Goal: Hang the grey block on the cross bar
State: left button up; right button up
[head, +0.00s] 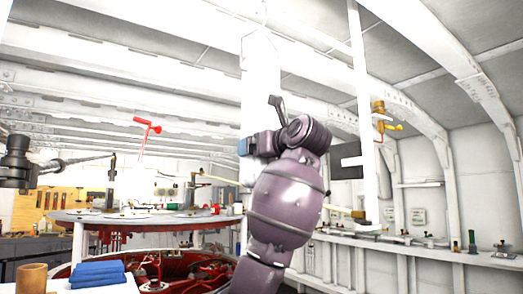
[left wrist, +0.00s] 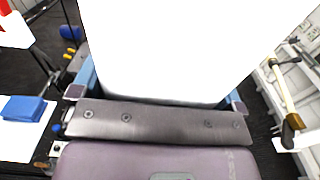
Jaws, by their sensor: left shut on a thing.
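My left gripper (head: 246,147), on the purple arm, is shut on a tall, pale block (head: 261,75) that looks almost white in this light. The block stands upright and narrows to a thin piece at its top, near the upper edge of the head view. In the left wrist view the block (left wrist: 175,45) fills the space between the blue-edged fingers (left wrist: 160,100). I cannot tell whether this arm is the cross bar. My right gripper is not in view.
A red fitting (head: 148,132) is at left and a yellow one (head: 385,125) at right. A blue folded stack (head: 98,272) and a brown cup (head: 32,277) are at lower left. A round table (head: 130,215) stands behind, and a shelf (head: 450,250) runs along the right wall.

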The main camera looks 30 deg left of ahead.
pick_arm(q)
jog(key=shift+r, duration=0.1)
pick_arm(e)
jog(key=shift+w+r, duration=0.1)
pick_arm(q)
jog(key=o, duration=1)
jog(key=shift+o, duration=0.4)
jog(key=shift+s+d, duration=0.1)
jog(key=shift+d, duration=0.1)
jog(key=shift+s+d, duration=0.1)
jog(key=shift+d, duration=0.2)
jog(key=b+v, duration=0.1)
jog(key=v, duration=0.9)
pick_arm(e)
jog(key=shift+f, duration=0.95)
pick_arm(q)
jog(key=shift+s+a, duration=0.1)
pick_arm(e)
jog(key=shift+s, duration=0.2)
